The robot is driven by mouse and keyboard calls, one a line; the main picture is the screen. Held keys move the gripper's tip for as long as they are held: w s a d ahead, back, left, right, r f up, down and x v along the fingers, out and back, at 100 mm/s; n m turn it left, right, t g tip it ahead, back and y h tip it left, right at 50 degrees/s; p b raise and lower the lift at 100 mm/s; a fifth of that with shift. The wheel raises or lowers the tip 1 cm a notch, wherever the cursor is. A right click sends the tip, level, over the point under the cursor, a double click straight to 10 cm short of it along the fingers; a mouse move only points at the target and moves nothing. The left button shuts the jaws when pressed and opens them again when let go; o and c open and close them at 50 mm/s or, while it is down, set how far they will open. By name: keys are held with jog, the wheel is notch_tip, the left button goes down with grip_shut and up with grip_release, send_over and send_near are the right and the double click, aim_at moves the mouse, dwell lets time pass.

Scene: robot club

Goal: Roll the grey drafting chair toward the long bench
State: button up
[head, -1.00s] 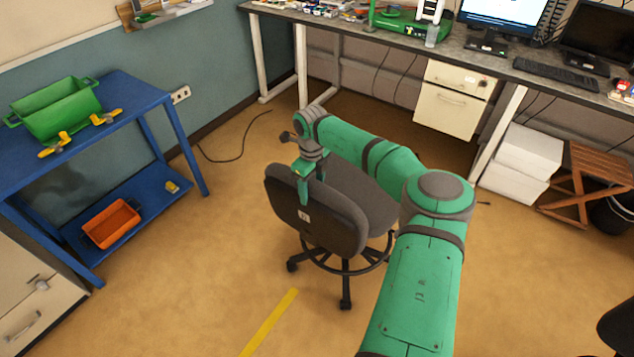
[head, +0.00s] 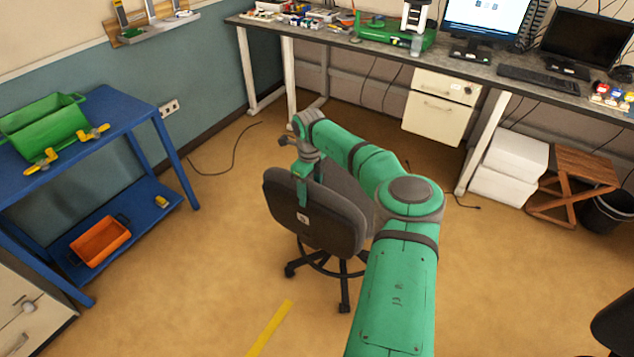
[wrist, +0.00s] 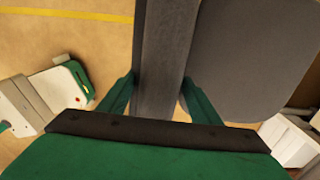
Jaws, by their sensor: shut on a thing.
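The grey drafting chair (head: 318,222) stands on the tan floor in the middle of the head view, its dark backrest shell facing me. The seat and part of the wheeled base are partly hidden behind the backrest and my arm. My gripper (head: 304,190) is shut on the top edge of the backrest. In the wrist view my gripper's green fingers (wrist: 157,95) lie on both sides of the backrest edge (wrist: 160,55), with the grey seat (wrist: 245,50) beyond. The long bench (head: 465,75) runs along the back wall, beyond the chair and apart from it.
A blue shelf table (head: 125,110) with a green bin (head: 45,125) stands at left. Under the bench are a drawer cabinet (head: 440,105), white boxes (head: 510,165) and a wooden stool (head: 572,185). A cable (head: 232,160) lies on the floor. Floor between chair and bench looks clear.

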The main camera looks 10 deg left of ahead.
jog(key=shift+w+d+r, duration=0.1)
jog(key=shift+w+d, duration=0.3)
jog(key=shift+w, duration=0.45)
jog(key=shift+w+d, duration=0.4)
jog(key=shift+w, duration=0.5)
jog(key=shift+w+d+r, duration=0.1)
jog(key=shift+w+d, duration=0.3)
jog(key=shift+w, duration=0.45)
jog(key=shift+w+d, duration=0.2)
jog(key=shift+w, duration=0.7)
jog(key=shift+w+d, duration=0.15)
jog(key=shift+d, duration=0.2)
